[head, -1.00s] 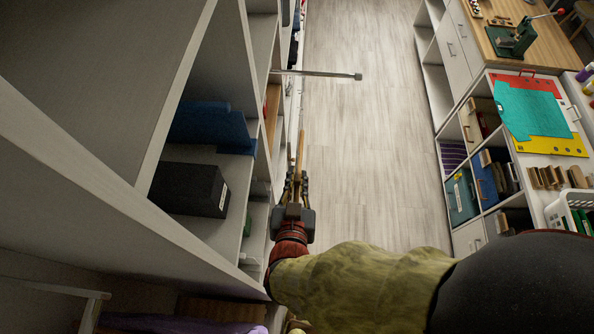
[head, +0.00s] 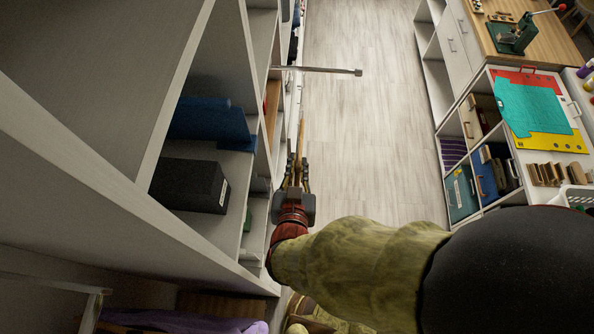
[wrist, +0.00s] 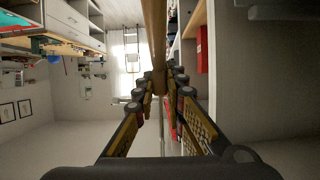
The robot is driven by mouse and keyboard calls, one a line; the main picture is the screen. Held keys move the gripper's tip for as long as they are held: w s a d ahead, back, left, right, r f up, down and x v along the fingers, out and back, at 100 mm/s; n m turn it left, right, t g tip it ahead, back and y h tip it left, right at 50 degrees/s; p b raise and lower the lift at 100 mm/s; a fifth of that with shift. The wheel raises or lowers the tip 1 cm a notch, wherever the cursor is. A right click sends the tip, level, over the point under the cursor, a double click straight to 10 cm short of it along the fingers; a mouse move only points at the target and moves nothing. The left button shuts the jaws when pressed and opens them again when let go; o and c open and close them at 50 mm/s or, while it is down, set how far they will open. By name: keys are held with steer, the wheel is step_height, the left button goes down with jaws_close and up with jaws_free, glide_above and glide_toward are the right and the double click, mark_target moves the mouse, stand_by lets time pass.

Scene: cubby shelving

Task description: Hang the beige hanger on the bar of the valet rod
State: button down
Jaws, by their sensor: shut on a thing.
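The valet rod (head: 318,70) is a thin metal bar in the head view. It sticks out to the right from the left shelving over the aisle, with a small knob at its free end. My gripper (head: 297,170) is below it in the picture, beside the shelf fronts. It is shut on the beige hanger (head: 301,135), which is seen nearly edge-on as a thin strip pointing up the picture. A gap shows between the hanger's top and the rod. In the wrist view the hanger (wrist: 155,35) rises as a beige strip from between my fingertips (wrist: 160,82). Its hook cannot be made out.
Tall pale shelving (head: 190,250) stands close on the left, holding a black box (head: 188,185) and blue items (head: 210,122). The wooden floor (head: 360,130) of the aisle is clear. A cubby unit with a worktop (head: 535,150) stands on the right.

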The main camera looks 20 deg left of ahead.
steer(key=w+a+f+b, duration=0.1)
steer(key=w+a+b, duration=0.2)
steer(key=w, duration=1)
steer(key=w+a+f+b, duration=0.1)
steer(key=w+a+b, duration=0.2)
steer(key=w, duration=1)
steer(key=shift+a+f, duration=0.2)
steer(key=shift+f, duration=0.15)
stand_by(1.4)
steer(key=shift+w, duration=0.1)
steer(key=c, duration=1.8)
jaws_free()
steer(key=shift+c, duration=0.2)
steer(key=shift+o, duration=0.4)
steer(key=v, duration=1.2)
steer(key=shift+f, duration=0.1)
